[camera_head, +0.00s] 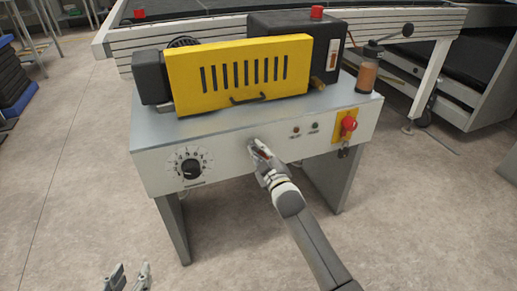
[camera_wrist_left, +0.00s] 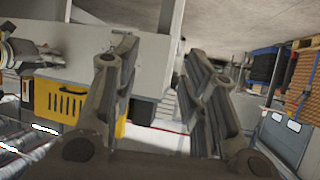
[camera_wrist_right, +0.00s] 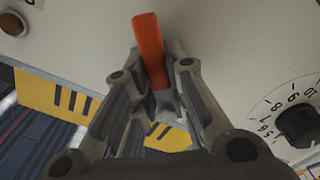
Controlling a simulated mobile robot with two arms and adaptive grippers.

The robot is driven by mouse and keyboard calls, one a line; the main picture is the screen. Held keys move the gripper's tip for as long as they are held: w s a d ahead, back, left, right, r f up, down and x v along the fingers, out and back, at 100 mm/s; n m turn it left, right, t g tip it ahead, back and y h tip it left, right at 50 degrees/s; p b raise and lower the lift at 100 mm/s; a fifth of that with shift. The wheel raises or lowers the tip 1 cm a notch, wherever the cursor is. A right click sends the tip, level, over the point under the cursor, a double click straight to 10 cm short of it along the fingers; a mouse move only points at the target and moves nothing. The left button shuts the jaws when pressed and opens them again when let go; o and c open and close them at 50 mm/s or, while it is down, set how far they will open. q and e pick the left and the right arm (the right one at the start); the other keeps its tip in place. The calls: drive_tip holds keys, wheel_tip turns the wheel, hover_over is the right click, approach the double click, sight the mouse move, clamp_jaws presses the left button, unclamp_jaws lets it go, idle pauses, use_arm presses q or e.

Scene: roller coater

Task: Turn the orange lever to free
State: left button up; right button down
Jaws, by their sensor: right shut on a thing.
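The orange lever (camera_wrist_right: 149,45) shows in the right wrist view, sticking out from between the fingers of my right gripper (camera_wrist_right: 153,75). The gripper is shut on it. In the head view my right gripper (camera_head: 260,150) is at the middle of the machine's pale front panel (camera_head: 225,168). There it hides most of the lever and any markings around it. My left gripper (camera_head: 128,277) is low at the bottom left of the head view, away from the machine. Its fingers stand apart with nothing between them, as the left wrist view (camera_wrist_left: 160,85) also shows.
A numbered black dial (camera_head: 191,168) is left of the lever. Two small indicators (camera_head: 304,129) and a red emergency knob (camera_head: 349,123) are to the right. A yellow slotted guard (camera_head: 240,75) and a cranked brown cylinder (camera_head: 367,75) stand on top. The floor in front is clear.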

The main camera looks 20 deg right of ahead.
drive_tip(key=shift+d+r+n+p, duration=0.1)
drive_tip(key=shift+r+n+p, duration=0.1)
drive_tip(key=shift+n+p, duration=0.3)
drive_tip(key=shift+d+r+n+p, duration=0.15)
drive_tip(key=shift+n+p, duration=0.1)
drive_tip(key=shift+n, duration=0.45)
drive_tip(key=n+p, duration=0.1)
drive_tip(key=n, duration=0.1)
drive_tip(key=r+n, duration=0.1)
drive_tip(key=n, duration=0.1)
drive_tip(key=shift+d+p, duration=0.2)
drive_tip(key=shift+p, duration=0.2)
use_arm(q)
drive_tip(key=s+a+f+g+y, duration=0.1)
drive_tip(key=s+a+f+g, duration=0.1)
drive_tip(key=s, duration=0.5)
drive_tip(key=s+a+f+g+y, duration=0.1)
drive_tip(key=s+a+f+g, duration=0.2)
drive_tip(key=s+g, duration=0.3)
drive_tip(key=shift+s+f+g+p, duration=0.4)
drive_tip(key=shift+s+f, duration=0.05)
drive_tip(key=shift+f, duration=0.35)
use_arm(e)
drive_tip(key=shift+d+r+n, duration=0.1)
drive_tip(key=shift+r+n, duration=0.1)
drive_tip(key=shift+n, duration=0.65)
drive_tip(key=shift+r+n, duration=0.15)
drive_tip(key=shift+n, duration=0.7)
use_arm(q)
drive_tip(key=shift+d, duration=0.1)
